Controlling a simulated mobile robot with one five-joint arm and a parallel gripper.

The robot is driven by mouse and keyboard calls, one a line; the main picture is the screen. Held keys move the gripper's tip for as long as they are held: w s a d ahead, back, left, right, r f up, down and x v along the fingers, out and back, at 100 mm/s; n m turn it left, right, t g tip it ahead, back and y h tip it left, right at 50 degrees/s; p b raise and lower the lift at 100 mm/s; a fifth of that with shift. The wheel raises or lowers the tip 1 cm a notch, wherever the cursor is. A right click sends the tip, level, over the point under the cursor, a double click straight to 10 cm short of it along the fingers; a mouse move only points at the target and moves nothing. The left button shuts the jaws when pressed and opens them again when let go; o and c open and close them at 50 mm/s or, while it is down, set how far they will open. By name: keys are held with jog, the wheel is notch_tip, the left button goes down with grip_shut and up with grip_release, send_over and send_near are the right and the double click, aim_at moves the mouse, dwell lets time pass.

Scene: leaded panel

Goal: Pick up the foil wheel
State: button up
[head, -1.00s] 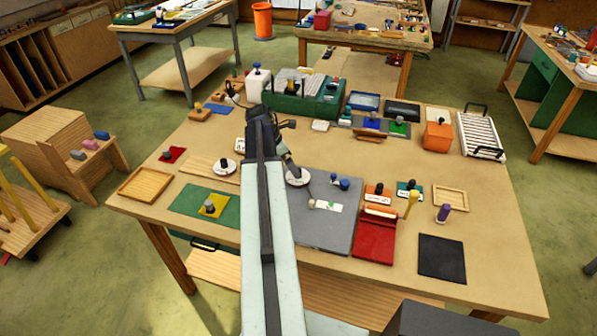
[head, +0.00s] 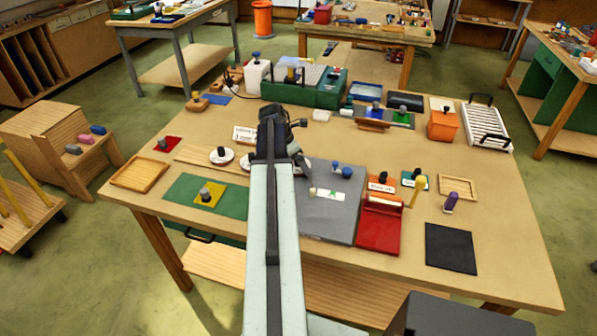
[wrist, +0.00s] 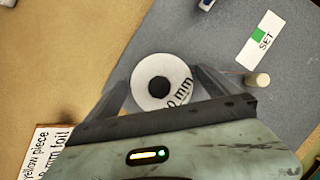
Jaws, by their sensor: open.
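A round white wheel (wrist: 148,93) with a black centre knob lies between my gripper's fingers in the wrist view, near the grey mat's edge. Its print ends in "0 mm"; the rest is hidden. Part of it shows behind my gripper in the head view (head: 307,163). My gripper (wrist: 162,84) is open, with one finger on each side of the wheel; I cannot tell whether they touch it. Two similar white wheels with dark knobs, one further left (head: 221,157) and one beside my arm (head: 245,163), sit on the table.
A card (head: 244,134) mentioning a yellow piece and mm foil stands behind the wheels. A green machine (head: 318,92) stands at the back.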

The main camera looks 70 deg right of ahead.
jog(key=shift+r, duration=0.1)
jog(key=c, duration=1.1)
jog(key=shift+r, duration=0.15)
